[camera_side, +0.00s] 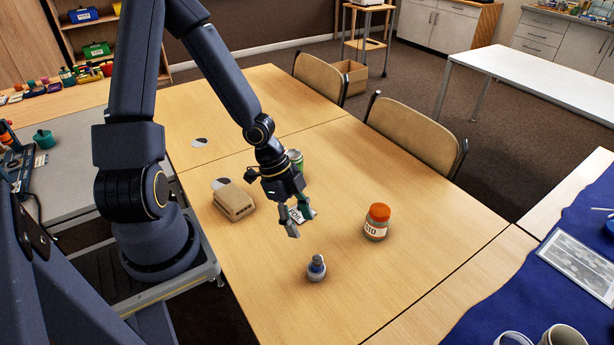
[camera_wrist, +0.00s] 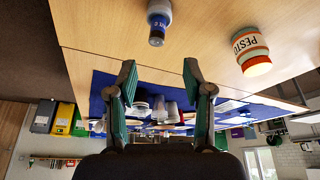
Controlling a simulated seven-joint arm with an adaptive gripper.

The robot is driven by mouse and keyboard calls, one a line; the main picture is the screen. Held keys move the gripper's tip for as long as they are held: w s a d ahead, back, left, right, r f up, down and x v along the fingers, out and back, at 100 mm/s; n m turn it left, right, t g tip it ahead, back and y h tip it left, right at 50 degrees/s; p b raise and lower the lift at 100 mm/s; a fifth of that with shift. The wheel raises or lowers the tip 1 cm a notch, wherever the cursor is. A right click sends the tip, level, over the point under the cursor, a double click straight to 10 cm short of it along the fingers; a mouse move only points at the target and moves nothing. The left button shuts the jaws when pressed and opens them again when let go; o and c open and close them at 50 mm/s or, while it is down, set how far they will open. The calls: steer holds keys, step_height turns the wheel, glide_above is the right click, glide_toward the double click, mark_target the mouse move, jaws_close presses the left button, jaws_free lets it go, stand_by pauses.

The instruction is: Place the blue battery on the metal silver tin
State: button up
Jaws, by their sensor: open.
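My gripper (camera_side: 298,224) hangs above the middle of the wooden table with its fingers apart. In the wrist view, the gap between the fingertips (camera_wrist: 159,76) is empty. A small bottle-like thing (camera_side: 317,269) with a blue band stands upright on the table, nearer the camera than my gripper; it also shows in the wrist view (camera_wrist: 158,20), beyond the fingers. I cannot make out a clear blue battery. A green can with a silvery top (camera_side: 296,157) stands behind my gripper, partly hidden. I cannot tell whether it is the silver tin.
An orange-lidded jar (camera_side: 376,225) labelled PESTO stands right of my gripper. A tan box (camera_side: 234,203) lies to its left. Two chairs (camera_side: 416,135) stand at the far edge. The table's front right is clear.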

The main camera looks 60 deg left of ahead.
steer(key=s+a+r+n+y, duration=0.1)
steer(key=a+r+n+y, duration=0.55)
steer(key=a+r, duration=0.3)
steer(key=s+d+r+n+t+h, duration=0.1)
steer(key=s+d+r+n, duration=0.2)
steer(key=r, duration=0.4)
steer(key=s+d+r+n+t+h, duration=0.1)
steer(key=s+d+r+n+t, duration=0.1)
steer(key=d+r, duration=0.3)
step_height(320, 180, up, 4)
steer(key=shift+s+d+f+n+t, duration=0.3)
steer(key=shift+s+n, duration=0.1)
steer(key=shift+n, duration=0.15)
